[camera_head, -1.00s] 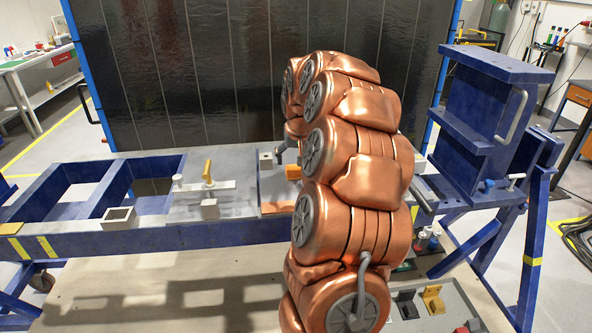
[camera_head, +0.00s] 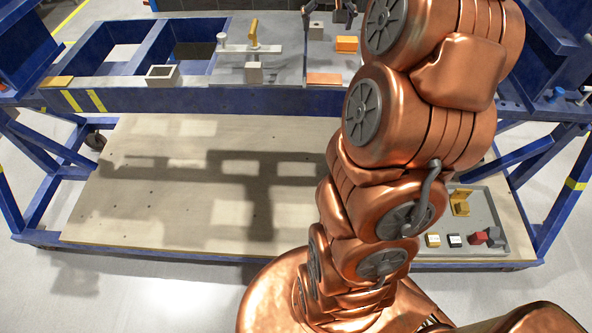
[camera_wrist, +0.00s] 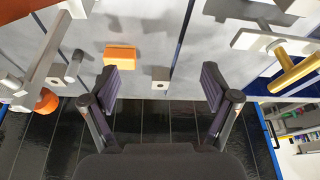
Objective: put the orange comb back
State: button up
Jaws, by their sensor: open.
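An orange block (camera_head: 346,44) sits on the blue-and-grey bench beside my arm. It also shows in the wrist view (camera_wrist: 119,54), left of centre; I cannot make out comb teeth on it. A flat orange piece (camera_head: 324,78) lies nearer the bench's front edge; I cannot tell which piece is the comb. My gripper (camera_wrist: 162,85) is open and empty above the bench, its dark fingers spread wide. A small grey block with a hole (camera_wrist: 160,78) appears between the fingertips, apart from them. In the head view my gripper is mostly cut off at the top.
A grey bar with a yellow handle (camera_head: 253,36) stands left of the orange block. A square grey tube (camera_head: 162,76) is farther left. A grey tray (camera_head: 485,215) with small parts lies lower right. An orange round knob (camera_wrist: 46,100) shows in the wrist view.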

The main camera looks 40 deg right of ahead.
jog(key=s+a+f+n+g+y, duration=0.1)
jog(key=s+a+f, duration=0.15)
jog(key=a, duration=0.45)
jog(key=s+a+f+n, duration=0.1)
jog(key=s+a+n, duration=0.1)
jog(key=s+a, duration=0.35)
jog(key=s+a+f+n+g+y, duration=0.1)
jog(key=s+a, duration=0.1)
jog(key=a, duration=0.7)
jog(key=s+a+f+n+g, duration=0.1)
jog(key=s+a+f, duration=0.2)
jog(key=s, duration=0.6)
jog(key=s+a+f+n+g, duration=0.1)
jog(key=s+a+f, duration=0.3)
jog(key=s, duration=0.5)
jog(key=shift+a+g, duration=0.5)
jog(key=shift+a, duration=0.75)
jog(key=shift+c, duration=0.4)
